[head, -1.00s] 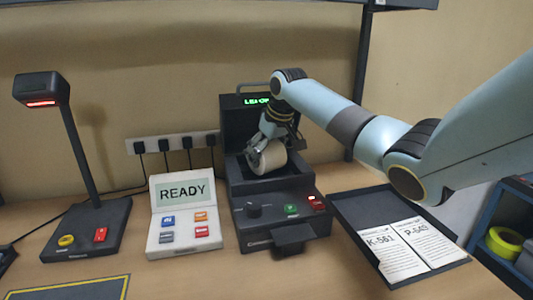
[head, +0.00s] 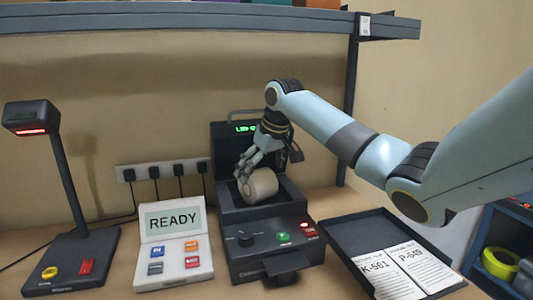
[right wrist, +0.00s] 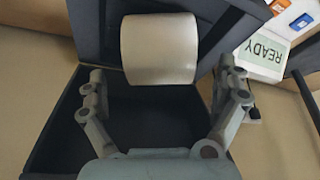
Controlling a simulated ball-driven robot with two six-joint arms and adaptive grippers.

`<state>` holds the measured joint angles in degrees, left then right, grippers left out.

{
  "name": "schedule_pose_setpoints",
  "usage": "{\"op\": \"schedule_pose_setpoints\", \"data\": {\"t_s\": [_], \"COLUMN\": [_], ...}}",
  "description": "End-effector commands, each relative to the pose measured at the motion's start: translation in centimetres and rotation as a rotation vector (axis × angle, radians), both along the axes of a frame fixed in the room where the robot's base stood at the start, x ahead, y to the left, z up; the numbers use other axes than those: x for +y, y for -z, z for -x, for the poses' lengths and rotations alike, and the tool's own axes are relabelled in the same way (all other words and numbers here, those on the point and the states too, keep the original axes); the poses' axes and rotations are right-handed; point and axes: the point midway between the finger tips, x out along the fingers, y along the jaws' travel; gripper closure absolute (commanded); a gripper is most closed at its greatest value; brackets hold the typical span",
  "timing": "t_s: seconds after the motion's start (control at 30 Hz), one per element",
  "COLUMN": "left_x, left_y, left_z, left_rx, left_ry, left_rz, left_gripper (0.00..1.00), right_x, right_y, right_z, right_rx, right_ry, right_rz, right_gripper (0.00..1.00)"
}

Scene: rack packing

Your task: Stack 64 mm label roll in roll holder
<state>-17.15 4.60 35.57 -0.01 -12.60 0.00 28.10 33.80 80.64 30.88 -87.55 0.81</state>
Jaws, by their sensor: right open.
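The white label roll (head: 262,186) sits in the open bay of the black label printer (head: 262,236), on its side. The roll holder beneath it is mostly hidden by the roll and the bay walls. My right gripper (head: 244,167) is just above and to the left of the roll in the head view. In the right wrist view the roll (right wrist: 158,48) lies ahead of my right gripper (right wrist: 163,76), with the two fingers spread wide on either side and a gap on each side. My left gripper is out of view.
A READY panel (head: 173,220) with coloured buttons and a scanner on a post (head: 52,150) stand left of the printer. A dark tray (head: 352,240) with two label sheets lies right. A shelf (head: 180,22) runs overhead, and a blue rack (head: 478,262) is at far right.

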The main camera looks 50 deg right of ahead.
Motion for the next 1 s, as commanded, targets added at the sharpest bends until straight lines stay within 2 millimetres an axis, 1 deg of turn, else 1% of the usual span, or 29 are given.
{"op": "schedule_pose_setpoints", "data": {"t_s": [0.03, 0.2, 0.3, 0.4, 0.53, 1.0], "left_x": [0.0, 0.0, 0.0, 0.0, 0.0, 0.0], "left_y": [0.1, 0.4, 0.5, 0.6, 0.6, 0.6], "left_z": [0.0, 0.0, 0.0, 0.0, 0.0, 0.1], "left_rx": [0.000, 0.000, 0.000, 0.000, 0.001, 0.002], "left_ry": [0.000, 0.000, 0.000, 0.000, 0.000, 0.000], "left_rz": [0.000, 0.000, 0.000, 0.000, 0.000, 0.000], "left_gripper": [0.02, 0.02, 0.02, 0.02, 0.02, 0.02], "right_x": [0.0, 0.1, 0.2, 0.3, 0.4, 0.4], "right_y": [-1.2, -4.6, -6.0, -6.8, -7.2, -7.2], "right_z": [0.5, 1.8, 2.4, 2.8, 3.0, 2.9], "right_rx": [-0.002, -0.002, -0.002, 0.000, 0.000, 0.000], "right_ry": [-0.003, -0.001, -0.001, 0.000, 0.000, 0.000], "right_rz": [0.005, 0.003, 0.002, 0.000, -0.001, -0.001], "right_gripper": [0.00, 0.00, 0.00, 0.00, 0.00, 0.00]}}
